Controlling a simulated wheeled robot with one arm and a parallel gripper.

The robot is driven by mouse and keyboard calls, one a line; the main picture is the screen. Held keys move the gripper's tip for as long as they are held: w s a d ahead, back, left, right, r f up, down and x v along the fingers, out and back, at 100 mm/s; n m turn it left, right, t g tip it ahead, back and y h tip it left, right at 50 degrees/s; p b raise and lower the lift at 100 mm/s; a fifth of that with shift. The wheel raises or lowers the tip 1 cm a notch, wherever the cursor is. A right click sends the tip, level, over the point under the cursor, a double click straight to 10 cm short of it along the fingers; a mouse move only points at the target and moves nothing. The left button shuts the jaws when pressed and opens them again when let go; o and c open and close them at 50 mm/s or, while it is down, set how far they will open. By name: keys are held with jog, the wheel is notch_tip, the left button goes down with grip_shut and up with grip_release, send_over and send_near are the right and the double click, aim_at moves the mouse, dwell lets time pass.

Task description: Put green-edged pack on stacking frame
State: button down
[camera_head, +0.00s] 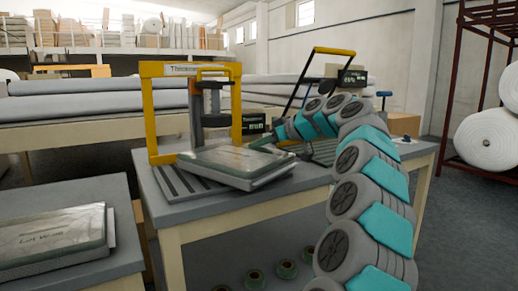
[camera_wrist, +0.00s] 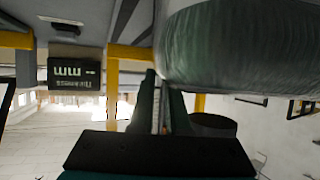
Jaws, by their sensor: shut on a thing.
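A flat, clear-wrapped pack (camera_head: 235,157) with a dark green strip along its far right edge lies tilted over the dark slatted base (camera_head: 182,184) of a yellow-framed stand (camera_head: 148,110). A pale layer shows under it; I cannot tell whether that is part of the pack. My gripper (camera_head: 272,143) is shut on the pack's right edge, its fingertips mostly hidden. In the wrist view, the pack (camera_wrist: 235,45) fills the upper right, beside my gripper's closed fingers (camera_wrist: 160,95). I cannot tell whether the pack rests fully on the base. No label names a stacking frame.
Another wrapped pack (camera_head: 55,235) lies on the grey table at lower left. A second yellow-handled device (camera_head: 320,80) stands behind my gripper. A small dark display (camera_head: 253,123) sits beside the yellow stand.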

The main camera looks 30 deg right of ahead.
jog(key=shift+f, duration=0.6)
jog(key=shift+f, duration=0.2)
jog(key=c, duration=0.9)
grip_release()
jog(key=shift+r, duration=0.15)
